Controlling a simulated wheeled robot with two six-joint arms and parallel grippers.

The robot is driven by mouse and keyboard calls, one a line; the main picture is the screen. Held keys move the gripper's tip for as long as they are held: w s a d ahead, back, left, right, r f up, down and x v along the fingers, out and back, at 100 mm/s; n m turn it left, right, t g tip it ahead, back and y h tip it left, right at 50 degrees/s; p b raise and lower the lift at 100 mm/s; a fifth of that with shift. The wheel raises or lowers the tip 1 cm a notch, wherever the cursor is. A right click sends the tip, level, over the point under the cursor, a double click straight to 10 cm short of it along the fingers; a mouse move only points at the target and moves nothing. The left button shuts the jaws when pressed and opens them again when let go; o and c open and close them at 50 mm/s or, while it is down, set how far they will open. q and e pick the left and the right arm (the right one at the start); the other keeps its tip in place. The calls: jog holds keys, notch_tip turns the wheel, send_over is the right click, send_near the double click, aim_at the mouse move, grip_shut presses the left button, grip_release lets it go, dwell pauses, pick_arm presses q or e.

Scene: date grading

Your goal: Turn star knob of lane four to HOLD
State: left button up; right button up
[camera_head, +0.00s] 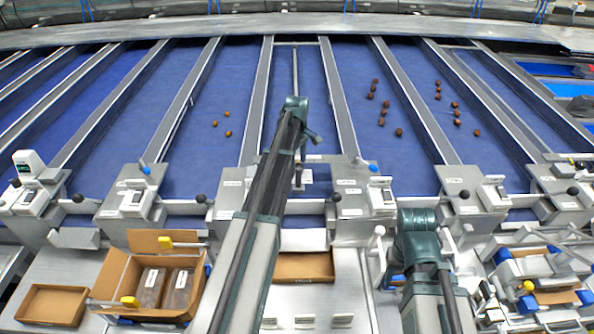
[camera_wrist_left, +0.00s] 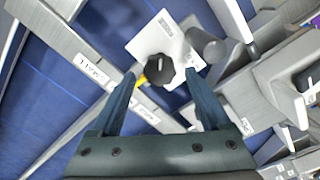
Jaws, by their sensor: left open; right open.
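A black star knob (camera_wrist_left: 159,71) sits on a white plate (camera_wrist_left: 155,40) in the left wrist view, with a yellow mark at its left edge. The open fingers of my left gripper (camera_wrist_left: 160,78) stand on either side of the knob, with gaps visible. In the head view my left arm reaches up the middle, and its gripper (camera_head: 299,178) is small and partly hidden by the arm. The knob cannot be made out there. My right gripper (camera_head: 417,232) is at the lower right, empty as far as I see; its fingertips are hidden.
Blue lanes with metal dividers (camera_head: 340,100) run away from me; dates (camera_head: 399,132) lie on some. A grey cylinder (camera_wrist_left: 207,46) stands close beside the knob. An open carton (camera_head: 115,285) with packs stands lower left, and an empty carton (camera_head: 305,267) sits front centre.

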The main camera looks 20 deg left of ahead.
pick_arm(q)
jog(key=shift+f, duration=0.3)
pick_arm(e)
jog(key=shift+f, duration=0.3)
pick_arm(q)
grip_shut()
